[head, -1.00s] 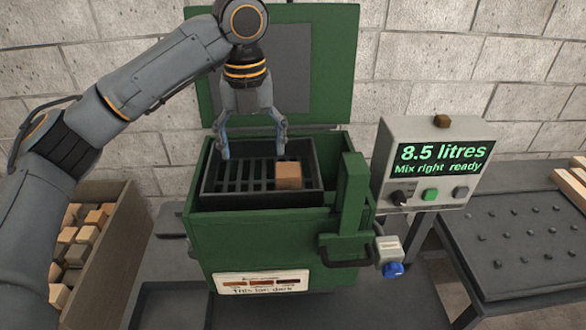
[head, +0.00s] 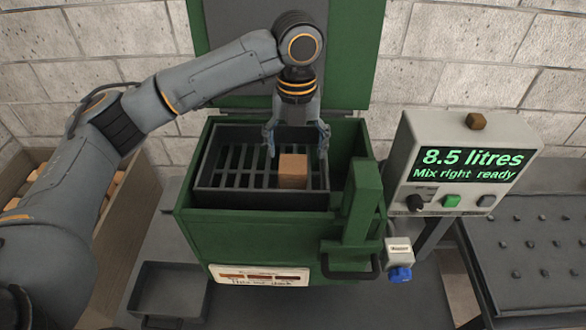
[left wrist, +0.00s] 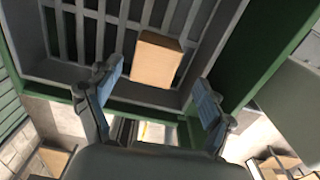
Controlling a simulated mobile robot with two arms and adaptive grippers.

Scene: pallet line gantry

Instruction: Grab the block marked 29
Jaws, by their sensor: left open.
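A light brown wooden block (head: 293,171) sits on the slatted black rack (head: 222,197) inside the open green box (head: 215,228). No number can be read on it. My left gripper (head: 297,153) is open, above and slightly behind the block, with one finger to each side of it in the head view. In the left wrist view the block (left wrist: 157,59) lies beyond the open fingertips, between their lines and not touched. My right gripper is not in view.
The box's green lid stands open behind. A grey control panel (head: 402,160) reading "8.5 litres" stands at right, beside a dark studded table (head: 545,245). A bin of blocks (head: 30,168) is at left, partly behind my arm. An empty dark tray (head: 170,290) lies in front.

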